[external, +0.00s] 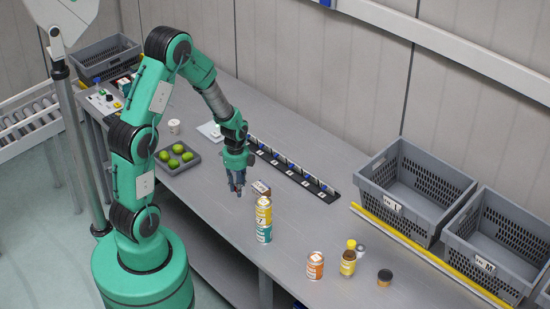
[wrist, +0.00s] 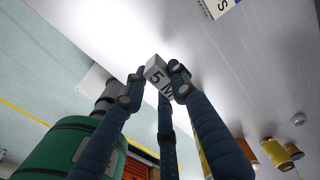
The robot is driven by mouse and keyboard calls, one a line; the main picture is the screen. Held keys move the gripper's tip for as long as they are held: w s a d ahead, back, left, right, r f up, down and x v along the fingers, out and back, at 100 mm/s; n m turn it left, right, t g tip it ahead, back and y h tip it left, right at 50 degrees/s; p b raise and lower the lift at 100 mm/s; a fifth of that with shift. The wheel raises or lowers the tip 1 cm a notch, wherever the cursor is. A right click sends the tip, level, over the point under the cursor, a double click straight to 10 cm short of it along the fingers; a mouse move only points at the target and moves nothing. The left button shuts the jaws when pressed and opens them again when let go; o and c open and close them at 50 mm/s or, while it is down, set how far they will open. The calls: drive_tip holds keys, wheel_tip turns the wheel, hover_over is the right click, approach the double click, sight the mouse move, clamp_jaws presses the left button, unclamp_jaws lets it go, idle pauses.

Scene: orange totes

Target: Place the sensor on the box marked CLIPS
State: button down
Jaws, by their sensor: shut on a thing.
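My gripper (external: 237,189) points down over the middle of the table, just left of a small box with a brown top and a pale label (external: 261,188). In the external view the fingers mostly hide the block.
An orange can (external: 315,266), a yellow bottle (external: 348,261) and a jar (external: 384,278) stand front right. A lime tray (external: 190,166) lies left; a black rail (external: 300,178) runs behind.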

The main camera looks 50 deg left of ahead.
drive_tip(key=s, duration=0.2)
drive_tip(key=shift+s+d+f, duration=0.1)
drive_tip(key=shift+s+d, duration=0.2)
hover_over(260, 187)
drive_tip(key=shift+f, duration=0.75)
drive_tip(key=shift+f, duration=0.1)
drive_tip(key=shift+f, duration=1.65)
drive_tip(key=shift+f+b, duration=0.15)
drive_tip(key=shift+b, duration=0.15)
drive_tip(key=c, duration=1.4)
unclamp_jaws()
drive_tip(key=shift+c, duration=0.2)
